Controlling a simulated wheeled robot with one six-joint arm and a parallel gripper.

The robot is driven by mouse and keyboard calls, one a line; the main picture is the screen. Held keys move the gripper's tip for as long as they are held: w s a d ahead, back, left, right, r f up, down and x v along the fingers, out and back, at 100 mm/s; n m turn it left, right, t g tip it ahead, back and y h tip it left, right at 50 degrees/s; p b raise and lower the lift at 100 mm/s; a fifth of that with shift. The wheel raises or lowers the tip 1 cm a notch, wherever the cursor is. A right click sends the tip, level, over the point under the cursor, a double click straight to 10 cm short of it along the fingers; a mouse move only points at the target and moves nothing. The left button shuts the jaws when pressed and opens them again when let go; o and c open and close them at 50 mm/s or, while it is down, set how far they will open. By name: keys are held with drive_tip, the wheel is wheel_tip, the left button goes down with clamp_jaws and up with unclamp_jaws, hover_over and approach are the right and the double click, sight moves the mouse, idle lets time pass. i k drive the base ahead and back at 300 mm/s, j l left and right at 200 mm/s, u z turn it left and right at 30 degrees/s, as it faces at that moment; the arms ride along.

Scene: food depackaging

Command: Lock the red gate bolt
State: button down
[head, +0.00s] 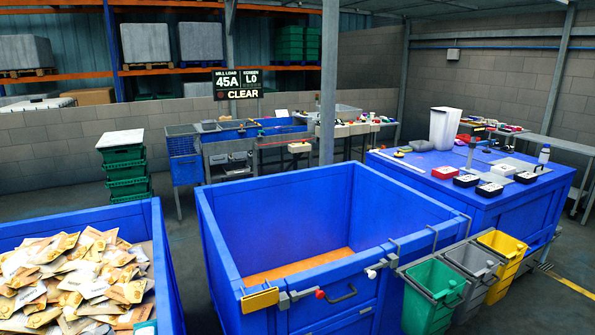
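The red gate bolt (320,294) shows as a small red knob at the end of a grey bar on the front of the large empty blue bin. The bar runs left to a grey fitting (284,301) beside a yellow plate (260,299). A dark curved handle (342,295) is just to the right of the knob. Farther right, a similar grey fitting with a white knob (371,273) sits near the rim. The parts are too small to tell whether the bolt is engaged. My gripper is not in view.
A blue bin of packets (75,285) stands at left. Green (433,290), grey (475,264) and yellow (502,252) bins hang at right. A blue worktable (400,178) with small items stands behind them. Open floor shows at far right.

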sight(320, 294)
drive_tip(key=j, duration=0.3)
drive_tip(key=k+l, duration=0.45)
drive_tip(key=k, duration=0.15)
drive_tip(key=k+j, duration=0.25)
